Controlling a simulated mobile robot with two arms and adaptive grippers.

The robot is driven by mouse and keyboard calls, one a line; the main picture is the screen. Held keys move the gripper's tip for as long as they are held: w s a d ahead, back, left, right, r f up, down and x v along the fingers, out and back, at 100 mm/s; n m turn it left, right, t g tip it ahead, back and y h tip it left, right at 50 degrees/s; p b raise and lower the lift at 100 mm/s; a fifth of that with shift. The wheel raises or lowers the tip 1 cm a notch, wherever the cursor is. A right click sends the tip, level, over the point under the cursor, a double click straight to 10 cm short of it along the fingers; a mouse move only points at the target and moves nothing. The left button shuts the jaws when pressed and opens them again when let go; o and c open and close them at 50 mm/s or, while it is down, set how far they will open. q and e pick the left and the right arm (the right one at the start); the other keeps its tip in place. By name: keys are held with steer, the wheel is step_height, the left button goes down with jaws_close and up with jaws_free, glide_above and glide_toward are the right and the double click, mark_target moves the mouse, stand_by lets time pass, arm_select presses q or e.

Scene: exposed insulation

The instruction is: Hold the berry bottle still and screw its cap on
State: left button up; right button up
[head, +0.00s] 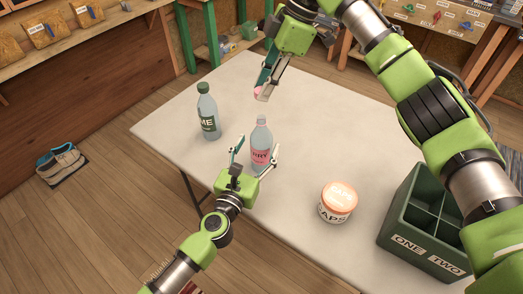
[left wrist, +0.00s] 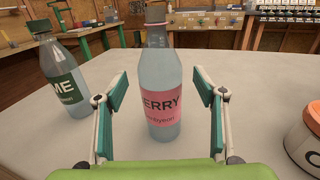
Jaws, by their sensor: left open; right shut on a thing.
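The berry bottle (head: 261,146) stands upright and uncapped on the table, with a pink label. In the left wrist view the berry bottle (left wrist: 162,80) is between the fingers of my left gripper, with a gap on each side. My left gripper (head: 255,152) is open around it; it also shows in the left wrist view (left wrist: 158,92). My right gripper (head: 263,90) is shut on a pink cap (head: 259,91), held above the table, above and beyond the bottle's mouth in the head view.
A capped lime bottle (head: 208,113) stands left of the berry bottle. A caps jar (head: 338,201) with an orange lid and a green divided crate (head: 408,212) stand to the right. The white table (head: 300,130) is clear between them.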

arm_select(q)
steer(key=shift+x, duration=2.05)
steer(key=c, duration=1.7)
steer(key=shift+c, duration=0.3)
arm_select(e)
steer(key=shift+f, duration=2.45)
